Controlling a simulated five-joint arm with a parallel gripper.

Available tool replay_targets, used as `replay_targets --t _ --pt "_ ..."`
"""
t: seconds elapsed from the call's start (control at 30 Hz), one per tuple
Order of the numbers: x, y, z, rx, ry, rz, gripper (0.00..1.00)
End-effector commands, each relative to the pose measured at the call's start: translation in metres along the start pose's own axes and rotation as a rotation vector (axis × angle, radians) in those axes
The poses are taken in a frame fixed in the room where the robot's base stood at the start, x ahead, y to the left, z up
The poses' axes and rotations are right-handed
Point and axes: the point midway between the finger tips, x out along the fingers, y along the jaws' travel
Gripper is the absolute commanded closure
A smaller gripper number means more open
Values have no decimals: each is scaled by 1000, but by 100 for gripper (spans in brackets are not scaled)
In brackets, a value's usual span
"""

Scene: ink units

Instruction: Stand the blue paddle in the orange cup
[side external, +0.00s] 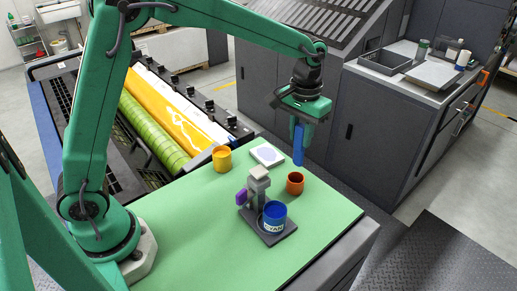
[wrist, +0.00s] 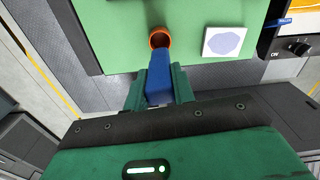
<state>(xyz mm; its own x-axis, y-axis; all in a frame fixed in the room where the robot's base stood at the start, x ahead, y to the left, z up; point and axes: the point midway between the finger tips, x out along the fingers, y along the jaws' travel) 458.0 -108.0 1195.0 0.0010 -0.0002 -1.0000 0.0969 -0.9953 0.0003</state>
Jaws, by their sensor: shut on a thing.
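My gripper (side external: 303,122) is shut on the blue paddle (side external: 298,145) and holds it upright in the air, above and close to the orange cup. The paddle (wrist: 159,91) also shows between the two green fingers (wrist: 158,88) in the wrist view. The orange cup (side external: 295,184) stands on the green table top (side external: 190,205) near its right edge, below the paddle's lower end. In the wrist view the cup (wrist: 160,36) lies just beyond the paddle's tip. In the side view the paddle's lower end is apart from the cup; its exact alignment over the opening is unclear.
A yellow cup (side external: 222,160) and a white card with a pale blue patch (side external: 267,155) sit behind the orange cup. A dark stand (side external: 277,238) with a blue tin (side external: 274,214) and a purple part (side external: 241,197) is in front. The table's left part is clear.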

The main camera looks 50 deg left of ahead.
Motion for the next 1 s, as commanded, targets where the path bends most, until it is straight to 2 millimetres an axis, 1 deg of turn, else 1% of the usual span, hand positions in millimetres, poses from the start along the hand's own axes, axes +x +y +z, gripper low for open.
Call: replay_targets --t 0.23,0.47,1.0 --pt "1 0 0 0 0 0 98" --pt "8 0 0 0 -1 0 98" --pt "45 0 0 0 -2 -1 98"
